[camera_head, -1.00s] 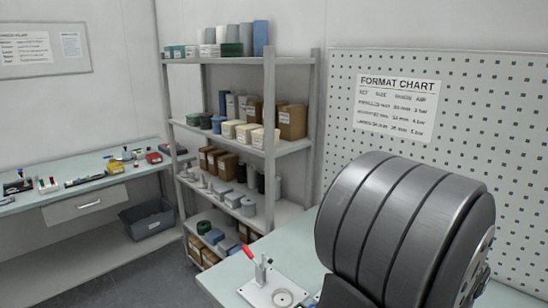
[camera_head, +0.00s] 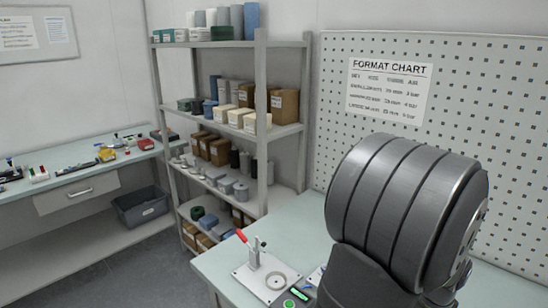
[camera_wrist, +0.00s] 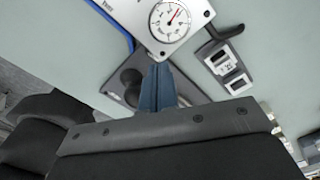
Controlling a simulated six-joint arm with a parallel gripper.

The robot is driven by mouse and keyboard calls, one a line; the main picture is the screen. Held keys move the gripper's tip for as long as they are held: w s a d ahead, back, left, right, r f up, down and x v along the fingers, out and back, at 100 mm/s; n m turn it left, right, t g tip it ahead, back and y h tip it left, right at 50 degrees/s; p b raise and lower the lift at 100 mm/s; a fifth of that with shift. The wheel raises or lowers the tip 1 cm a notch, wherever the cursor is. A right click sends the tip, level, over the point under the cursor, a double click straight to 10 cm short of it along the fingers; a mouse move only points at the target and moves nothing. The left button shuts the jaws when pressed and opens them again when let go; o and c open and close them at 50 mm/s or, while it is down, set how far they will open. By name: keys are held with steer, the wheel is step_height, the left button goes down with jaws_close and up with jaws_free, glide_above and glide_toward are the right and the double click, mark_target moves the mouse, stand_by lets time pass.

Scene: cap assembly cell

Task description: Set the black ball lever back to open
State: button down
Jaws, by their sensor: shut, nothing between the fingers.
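In the wrist view my gripper (camera_wrist: 161,84) shows as blue-grey fingers, closed together with nothing between them. They are over a dark grey plate (camera_wrist: 112,87) on the pale bench. A black rounded knob (camera_wrist: 130,78) sits just left of the fingers, partly hidden by them; it looks like the ball of the lever. I cannot tell whether the fingers touch it, and its arm and setting do not show clearly. In the head view my gripper is hidden behind my own arm, and no ball lever can be made out.
A round gauge (camera_wrist: 171,19) on a white plate lies beyond the fingers. A red-handled clamp (camera_head: 249,247) stands on the bench (camera_head: 213,265). A shelf (camera_head: 265,150) stands behind.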

steer(key=shift+s+a+r, duration=0.15)
steer(key=shift+s+a, duration=0.5)
steer(key=shift+s+a+r, duration=0.15)
steer(key=shift+s+a, duration=0.95)
steer(key=shift+w+d, duration=0.7)
steer(key=shift+w, duration=0.05)
steer(key=shift+r, duration=0.15)
step_height(320, 180, up, 7)
stand_by(0.4)
